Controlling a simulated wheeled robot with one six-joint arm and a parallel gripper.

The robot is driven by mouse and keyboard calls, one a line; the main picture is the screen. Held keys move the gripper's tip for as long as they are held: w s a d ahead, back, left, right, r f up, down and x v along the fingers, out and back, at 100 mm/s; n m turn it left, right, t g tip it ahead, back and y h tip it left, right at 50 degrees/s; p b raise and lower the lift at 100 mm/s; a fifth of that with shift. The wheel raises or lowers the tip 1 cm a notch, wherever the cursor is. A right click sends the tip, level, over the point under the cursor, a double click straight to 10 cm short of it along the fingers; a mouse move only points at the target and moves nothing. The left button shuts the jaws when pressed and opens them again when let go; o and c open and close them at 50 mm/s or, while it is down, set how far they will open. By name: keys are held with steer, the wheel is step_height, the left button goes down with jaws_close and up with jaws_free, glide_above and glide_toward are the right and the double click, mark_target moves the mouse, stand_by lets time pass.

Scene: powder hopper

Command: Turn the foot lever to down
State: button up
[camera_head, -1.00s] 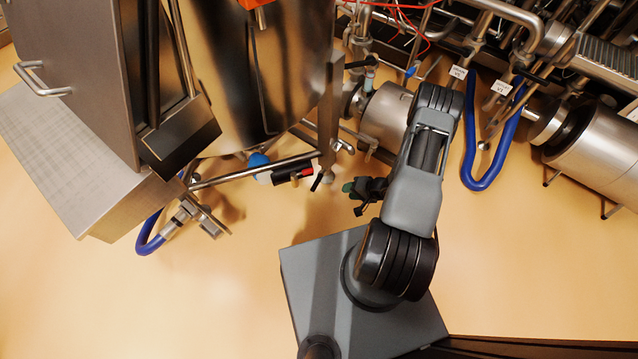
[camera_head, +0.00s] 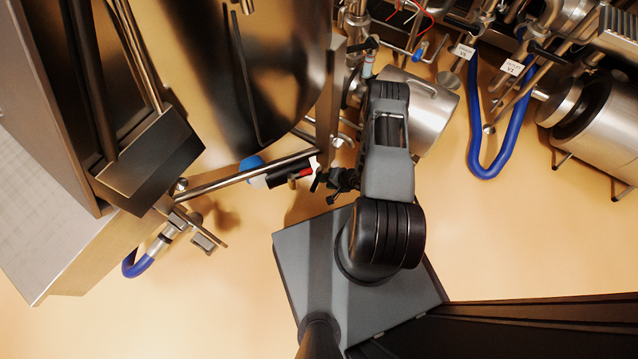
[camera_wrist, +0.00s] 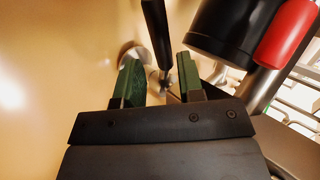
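A slim black lever, which I take as the foot lever (camera_wrist: 155,30), shows at the top middle of the wrist view. Its lower end meets a small metal fitting. In the head view the lever (camera_head: 316,182) is a small dark piece just left of my gripper (camera_head: 342,181). In the wrist view my gripper (camera_wrist: 161,72) is open, with a green-padded finger on each side. The lever lines up with the gap between the fingers; I cannot tell whether it touches either one. Nothing is held.
A black cylinder (camera_wrist: 232,30) with a red part (camera_wrist: 287,32) is close right of the fingers. A metal bar (camera_head: 240,175) runs left from there. The steel hopper (camera_head: 250,70) stands behind. A steel motor (camera_head: 425,110) is at the right. Floor is clear at lower left.

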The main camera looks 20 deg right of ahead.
steer(key=shift+b+x, duration=0.75)
steer(key=shift+x, duration=1.75)
steer(key=shift+r, duration=0.1)
steer(key=shift+c, duration=0.5)
jaws_close()
